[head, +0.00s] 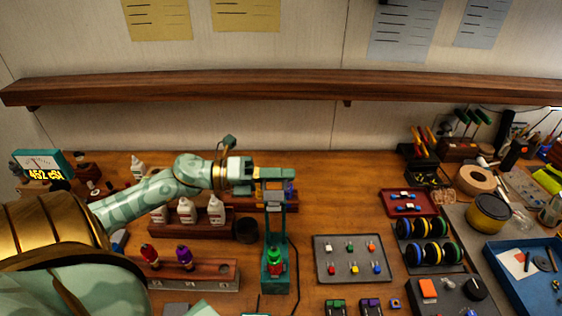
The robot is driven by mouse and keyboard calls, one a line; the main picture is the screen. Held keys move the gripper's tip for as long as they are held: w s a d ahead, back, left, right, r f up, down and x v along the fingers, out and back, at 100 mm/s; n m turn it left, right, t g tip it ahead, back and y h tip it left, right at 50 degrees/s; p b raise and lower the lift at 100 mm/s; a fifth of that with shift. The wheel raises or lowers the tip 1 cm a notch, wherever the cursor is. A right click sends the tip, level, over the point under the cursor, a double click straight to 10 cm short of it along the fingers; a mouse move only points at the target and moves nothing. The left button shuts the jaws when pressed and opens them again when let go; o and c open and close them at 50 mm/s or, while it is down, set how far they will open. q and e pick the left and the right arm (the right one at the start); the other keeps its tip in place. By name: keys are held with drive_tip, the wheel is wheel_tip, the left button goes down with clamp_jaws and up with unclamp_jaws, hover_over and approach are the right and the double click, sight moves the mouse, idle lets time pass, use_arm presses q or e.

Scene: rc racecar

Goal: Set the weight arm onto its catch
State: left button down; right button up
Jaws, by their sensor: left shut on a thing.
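A teal stand (277,286) stands upright near the middle of the bench, with a small green and red piece (275,259) at its front. My left arm reaches in from the left. Its gripper (277,190) is at the top of the stand, behind the green and red piece. The gripper is shut on what seems to be the stand's weight arm. The fingers and the stand's upper part overlap, so the weight arm and its catch cannot be told apart clearly. My right gripper is not in view.
White bottles (187,210) in a wooden rack and a dark cup (246,230) stand left of the stand. A rack with red and purple bottles (185,258) is at front left. A grey tray of small coloured parts (352,258) lies to the right.

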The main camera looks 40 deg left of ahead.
use_arm(q)
drive_tip(key=s+d+f+m+b, duration=0.2)
drive_tip(key=m, duration=0.1)
drive_tip(key=s+d+f+m+b, duration=0.1)
drive_tip(key=s+m, duration=0.1)
drive_tip(key=shift+s+d+f+m+b, duration=0.25)
drive_tip(key=shift+d+f+m+b, duration=0.15)
drive_tip(key=shift+s+d+f+b, duration=0.4)
drive_tip(key=shift+s+f+b, duration=0.15)
drive_tip(key=shift+f, duration=0.25)
drive_tip(key=c, duration=1.5)
unclamp_jaws()
